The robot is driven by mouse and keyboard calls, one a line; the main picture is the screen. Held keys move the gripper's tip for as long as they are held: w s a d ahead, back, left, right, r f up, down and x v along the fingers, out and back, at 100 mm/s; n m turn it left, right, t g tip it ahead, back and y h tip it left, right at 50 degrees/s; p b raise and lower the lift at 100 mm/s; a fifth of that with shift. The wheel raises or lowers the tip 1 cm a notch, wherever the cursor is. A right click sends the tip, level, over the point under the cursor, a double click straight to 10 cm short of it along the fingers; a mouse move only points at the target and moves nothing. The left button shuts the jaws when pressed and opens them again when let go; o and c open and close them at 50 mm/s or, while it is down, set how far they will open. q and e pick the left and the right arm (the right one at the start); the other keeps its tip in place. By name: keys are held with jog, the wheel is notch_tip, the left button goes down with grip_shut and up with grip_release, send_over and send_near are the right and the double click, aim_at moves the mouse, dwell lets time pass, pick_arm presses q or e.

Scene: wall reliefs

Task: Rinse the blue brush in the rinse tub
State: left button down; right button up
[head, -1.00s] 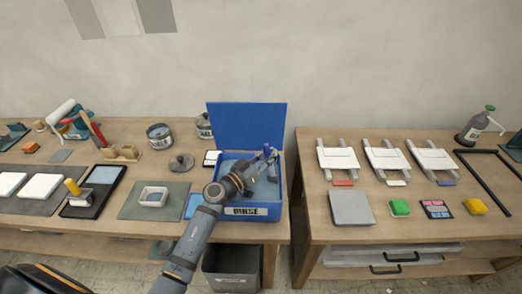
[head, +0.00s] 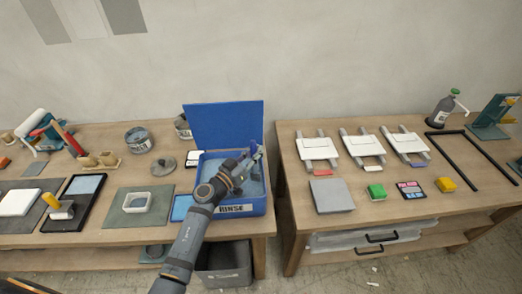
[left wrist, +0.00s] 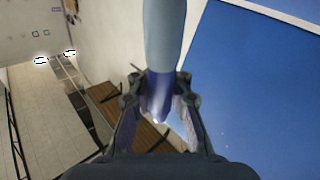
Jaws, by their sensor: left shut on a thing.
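The rinse tub (head: 236,207) is a blue box labelled RINSE at the right end of the left bench. Its blue lid (head: 226,125) stands open at the back. My left gripper (head: 246,162) is over the tub, shut on the blue brush (head: 254,149). In the left wrist view the brush (left wrist: 164,40) shows as a pale handle with a darker blue part between the fingers (left wrist: 160,100). The brush's lower end is hidden in the head view, so I cannot tell whether it touches the grey contents of the tub. My right gripper is not in view.
A grey bin (head: 224,262) stands below the tub. A lidless can (head: 138,140) and a loose lid (head: 163,168) are left of it. A gap separates the benches.

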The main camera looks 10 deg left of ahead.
pick_arm(q)
jog(key=s+a, duration=0.2)
jog(key=a, duration=0.4)
jog(key=shift+a, duration=0.35)
jog(key=shift+r, duration=0.1)
jog(key=d+p, duration=0.1)
jog(key=d, duration=0.1)
jog(key=w+d+p, duration=0.1)
jog(key=d, duration=0.1)
jog(key=w+d+p, duration=0.1)
jog(key=d, duration=0.1)
jog(key=shift+d+r, duration=0.1)
jog(key=shift+r, duration=0.05)
jog(key=shift+w+d+p, duration=0.25)
jog(key=shift+d+p, duration=0.3)
jog(key=shift+d, duration=0.5)
jog(key=shift+d, duration=0.1)
